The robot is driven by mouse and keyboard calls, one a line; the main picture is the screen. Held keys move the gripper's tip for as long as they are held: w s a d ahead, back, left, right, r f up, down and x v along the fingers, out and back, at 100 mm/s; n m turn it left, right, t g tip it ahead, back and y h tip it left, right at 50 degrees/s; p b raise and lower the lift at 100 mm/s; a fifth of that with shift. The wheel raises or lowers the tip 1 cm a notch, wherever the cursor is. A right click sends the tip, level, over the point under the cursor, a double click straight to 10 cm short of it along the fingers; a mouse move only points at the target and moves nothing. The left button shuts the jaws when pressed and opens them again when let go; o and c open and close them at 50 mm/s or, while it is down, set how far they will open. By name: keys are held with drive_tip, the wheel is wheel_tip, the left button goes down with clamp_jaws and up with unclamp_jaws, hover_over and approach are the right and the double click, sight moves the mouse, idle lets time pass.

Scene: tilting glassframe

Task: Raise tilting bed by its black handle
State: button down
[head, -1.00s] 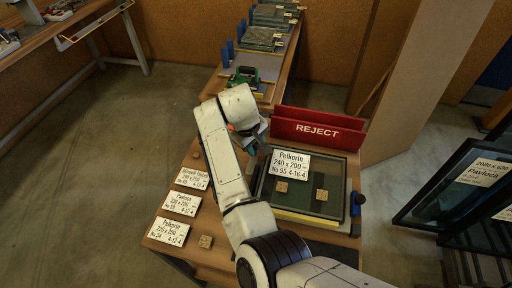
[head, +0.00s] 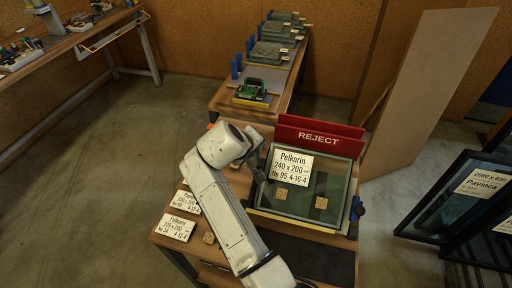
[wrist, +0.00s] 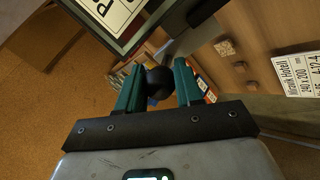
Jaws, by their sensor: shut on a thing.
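The tilting bed (head: 258,216) is a dark frame under a glass pane on the wooden bench in the head view. It sits at a slant, its far edge higher than its near edge. Two small wooden blocks (head: 281,194) and a white Pelkorin label (head: 290,168) show on the pane. In the wrist view, my gripper (wrist: 158,78) has its two teal fingers closed on either side of the round black handle (wrist: 159,88). In the head view my arm mostly hides the gripper at the bed's left side.
A red REJECT rack (head: 318,139) stands right behind the bed. Paper labels (head: 177,229) lie on the bench to the left. A green device (head: 257,89) sits on the farther bench. Framed glass units (head: 462,195) stand at right. Open floor lies at left.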

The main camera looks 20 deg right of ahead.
drive_tip(key=shift+s+a+r+t+h+b, duration=0.2)
drive_tip(key=shift+s+a+r+t+h, duration=0.1)
drive_tip(key=shift+s+a+r+t, duration=0.2)
drive_tip(key=shift+s+a+r+t+h+b, duration=0.15)
drive_tip(key=shift+s+a+r+t+h, duration=0.2)
drive_tip(key=shift+s, duration=0.25)
drive_tip(key=s+a+r+t+h+b, duration=0.1)
drive_tip(key=s+a+t+h+b, duration=0.3)
drive_tip(key=s+a+b, duration=0.2)
drive_tip(key=s+b, duration=0.2)
drive_tip(key=s, duration=0.1)
drive_tip(key=shift+a+r+t, duration=0.3)
drive_tip(key=shift+t, duration=0.05)
drive_tip(key=shift+s+f, duration=0.1)
drive_tip(key=c, duration=0.8)
unclamp_jaws()
drive_tip(key=shift+m, duration=0.3)
drive_tip(key=v, duration=0.5)
drive_tip(key=b+v, duration=0.1)
drive_tip(key=v, duration=0.5)
drive_tip(key=shift+r, duration=0.2)
